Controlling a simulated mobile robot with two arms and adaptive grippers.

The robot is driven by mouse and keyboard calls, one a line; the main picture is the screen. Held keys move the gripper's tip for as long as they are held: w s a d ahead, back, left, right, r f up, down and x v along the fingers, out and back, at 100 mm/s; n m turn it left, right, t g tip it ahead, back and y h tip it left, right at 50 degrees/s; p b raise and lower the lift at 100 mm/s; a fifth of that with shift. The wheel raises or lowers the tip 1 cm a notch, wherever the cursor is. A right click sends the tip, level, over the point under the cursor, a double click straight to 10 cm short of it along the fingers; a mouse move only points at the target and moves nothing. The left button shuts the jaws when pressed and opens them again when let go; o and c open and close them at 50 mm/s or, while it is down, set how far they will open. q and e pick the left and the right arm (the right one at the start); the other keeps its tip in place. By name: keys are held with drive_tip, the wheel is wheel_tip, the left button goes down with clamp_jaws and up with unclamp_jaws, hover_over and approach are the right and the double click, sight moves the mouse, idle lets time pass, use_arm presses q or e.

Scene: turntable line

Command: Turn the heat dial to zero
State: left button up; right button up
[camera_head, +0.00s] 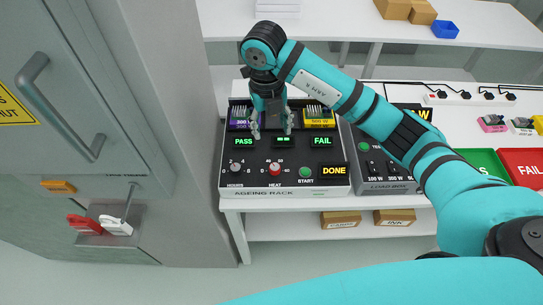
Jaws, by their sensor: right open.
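The heat dial (274,169) is a small red-topped knob above the word HEAT, at the front middle of the dark ageing rack panel (262,184). I cannot make out where its pointer stands. My right gripper (271,130) points down over the back of the panel, behind the heat dial. Its two fingers are apart with nothing between them, and I see no contact with the dial. A second dial (236,169), marked HOURS, is to the left. My left gripper is not in view.
The panel has PASS (244,141) and FAIL (322,141) displays, a green START button (305,171) and a lit DONE sign (334,170). A load bank (390,188) stands to the right. A grey cabinet with a door handle (62,108) stands at the left.

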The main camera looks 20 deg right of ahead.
sight(275, 167)
drive_tip(key=f, duration=0.5)
drive_tip(key=f+p, duration=0.1)
drive_tip(key=f, duration=0.4)
drive_tip(key=f+p, duration=0.1)
drive_tip(key=f, duration=0.4)
drive_tip(key=shift+s+d+f, duration=0.25)
drive_tip(key=shift+s+d, duration=0.1)
drive_tip(key=shift+d, duration=0.05)
drive_tip(key=shift+f+p, duration=0.3)
drive_tip(key=shift+f, duration=0.15)
drive_tip(key=c, duration=0.9)
clamp_jaws()
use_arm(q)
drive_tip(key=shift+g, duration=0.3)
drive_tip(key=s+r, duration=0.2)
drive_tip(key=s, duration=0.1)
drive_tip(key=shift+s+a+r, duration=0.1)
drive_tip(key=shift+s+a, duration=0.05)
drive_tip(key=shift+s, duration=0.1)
